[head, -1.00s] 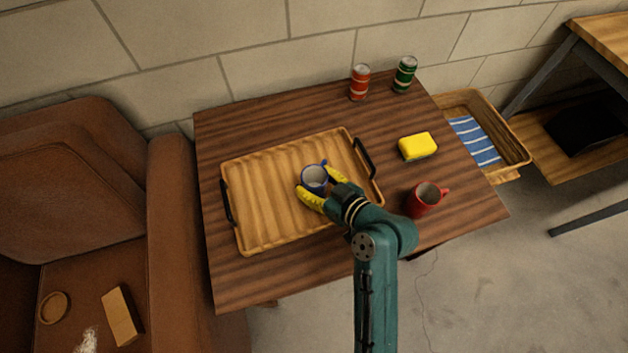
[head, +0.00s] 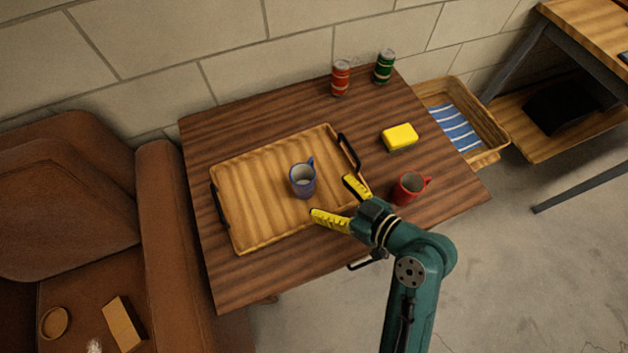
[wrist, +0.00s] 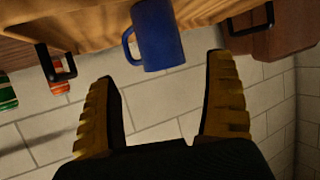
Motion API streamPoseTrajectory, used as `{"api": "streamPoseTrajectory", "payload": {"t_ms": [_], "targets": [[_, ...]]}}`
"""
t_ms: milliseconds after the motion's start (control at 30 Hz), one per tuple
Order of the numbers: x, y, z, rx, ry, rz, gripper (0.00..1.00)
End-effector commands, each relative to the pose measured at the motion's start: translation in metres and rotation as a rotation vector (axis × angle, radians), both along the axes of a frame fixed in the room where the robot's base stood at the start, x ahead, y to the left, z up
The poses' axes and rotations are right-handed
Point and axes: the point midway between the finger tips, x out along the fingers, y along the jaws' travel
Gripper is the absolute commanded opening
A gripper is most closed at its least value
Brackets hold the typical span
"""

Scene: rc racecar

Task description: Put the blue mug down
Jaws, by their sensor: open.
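The blue mug (head: 303,181) stands upright on the wooden tray (head: 250,215), right of the tray's middle, with its handle toward the back. My gripper (head: 329,200) is open and empty, with its yellow fingers spread at the tray's front right edge. It is apart from the mug, in front and to the right of it. In the wrist view the blue mug (wrist: 158,36) is beyond the fingertips of my open gripper (wrist: 163,70), with a clear gap between.
A red mug (head: 410,188) stands right of my gripper. A yellow sponge (head: 399,136), a red can (head: 340,77) and a green can (head: 384,66) are farther back on the table. A basket with a striped cloth (head: 458,128) is beside the table. The tray's left part is bare.

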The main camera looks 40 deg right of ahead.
Motion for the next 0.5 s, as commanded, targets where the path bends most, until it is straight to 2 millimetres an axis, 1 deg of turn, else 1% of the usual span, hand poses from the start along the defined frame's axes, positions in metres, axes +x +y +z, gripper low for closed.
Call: {"api": "streamPoseTrajectory", "payload": {"t_ms": [33,133,267,367,433,467,500], "targets": [[-0.008,-0.003,0.004,0.000,0.001,-0.004,0.86],[-0.016,-0.003,0.007,-0.001,0.001,-0.001,0.86],[-0.019,-0.004,0.008,-0.001,0.000,0.001,0.86],[-0.016,-0.003,0.011,-0.008,-0.003,0.001,0.86],[-0.004,-0.002,0.026,-0.034,-0.013,-0.007,0.86],[0.005,-0.001,0.038,-0.053,-0.025,-0.014,0.86],[0.020,0.003,0.059,-0.080,-0.049,-0.028,0.86]]}}
